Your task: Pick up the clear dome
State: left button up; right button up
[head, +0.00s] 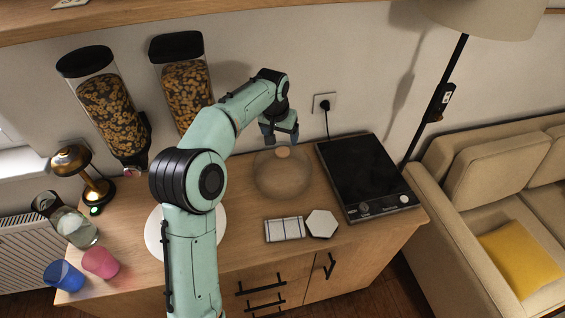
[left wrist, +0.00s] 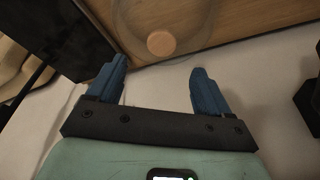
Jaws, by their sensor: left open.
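The clear dome (head: 282,176) stands on the wooden counter, left of the black hob, with a round wooden knob on top. In the left wrist view the dome (left wrist: 188,38) shows faintly at the top, its knob (left wrist: 160,43) beyond and between the fingertips. My left gripper (head: 281,138) is above and slightly behind the dome, near the wall. In the wrist view its two blue fingers (left wrist: 158,80) are apart with nothing between them. It does not appear to touch the knob. My right gripper is not in view.
A black hob (head: 365,172) lies right of the dome. A striped box (head: 284,229) and white hexagonal piece (head: 322,223) lie in front. A white plate (head: 154,232) is partly behind my arm. Cereal dispensers (head: 110,112) hang on the wall; cups (head: 101,262) stand at left.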

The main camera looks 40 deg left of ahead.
aim_at(282, 151)
pick_arm(q)
jog(key=x, duration=0.7)
jog(key=shift+s+f, duration=0.15)
jog(key=shift+s, duration=0.05)
jog(key=shift+w+a+f, duration=0.1)
jog(key=shift+w+f, duration=0.1)
jog(key=shift+f, duration=0.2)
jog(key=shift+r, duration=0.1)
grip_shut()
